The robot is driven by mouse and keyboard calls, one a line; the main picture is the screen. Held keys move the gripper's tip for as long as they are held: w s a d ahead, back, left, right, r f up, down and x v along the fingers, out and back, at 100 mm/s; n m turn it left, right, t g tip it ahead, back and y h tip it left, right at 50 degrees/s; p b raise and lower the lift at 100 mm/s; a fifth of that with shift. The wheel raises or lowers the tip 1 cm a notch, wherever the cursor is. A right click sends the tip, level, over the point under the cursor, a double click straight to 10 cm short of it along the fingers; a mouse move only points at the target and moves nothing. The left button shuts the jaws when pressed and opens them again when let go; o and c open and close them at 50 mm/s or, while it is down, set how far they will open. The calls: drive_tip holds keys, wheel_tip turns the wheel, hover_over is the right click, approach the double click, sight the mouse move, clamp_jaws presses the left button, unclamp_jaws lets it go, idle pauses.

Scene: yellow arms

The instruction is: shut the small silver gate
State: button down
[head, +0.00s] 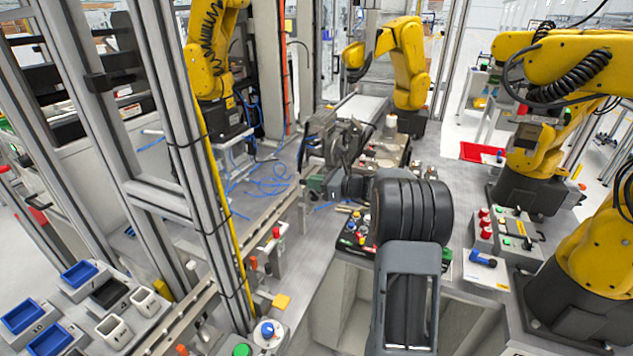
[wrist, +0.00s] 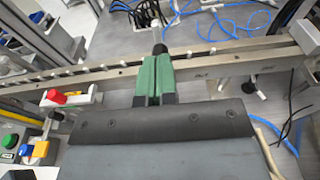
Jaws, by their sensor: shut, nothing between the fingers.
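My gripper (wrist: 154,72) shows its two green fingers pressed together in the wrist view, with nothing between them. In the head view my gripper (head: 314,184) is a small green patch beyond my dark arm links. A silver rail (wrist: 215,72) with small pins along it crosses the wrist view at the fingers. I cannot tell whether they touch it. The same rail (head: 178,325) runs diagonally in the head view. A tall silver frame (head: 160,195) stands left of it. I cannot tell for certain which silver part is the small gate.
Blue cables (head: 268,182) lie loose on the grey table beyond the rail. Yellow arms (head: 590,250) stand at the right. Blue trays (head: 45,345) are at the lower left.

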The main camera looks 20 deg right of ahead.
drive_tip(key=w+a+r+g+h+p, duration=0.1)
drive_tip(key=r+g+p, duration=0.1)
drive_tip(key=p, duration=0.2)
drive_tip(key=shift+w+a+h, duration=0.1)
drive_tip(key=shift+a+h, duration=0.05)
drive_tip(key=shift+h, duration=0.25)
drive_tip(key=w+a+p, duration=0.1)
drive_tip(key=p, duration=0.1)
drive_tip(key=shift+w+p, duration=0.15)
drive_tip(key=shift+p, duration=0.15)
drive_tip(key=shift+w+a+r+g+h+p, duration=0.1)
drive_tip(key=shift+w+a+g+h+p, duration=0.4)
drive_tip(key=shift+g+h+p, duration=0.1)
drive_tip(key=shift+r+x, duration=0.2)
drive_tip(key=shift+x, duration=1.35)
drive_tip(key=shift+b+x, duration=0.55)
drive_tip(key=shift+x, duration=1)
drive_tip(key=shift+a, duration=0.1)
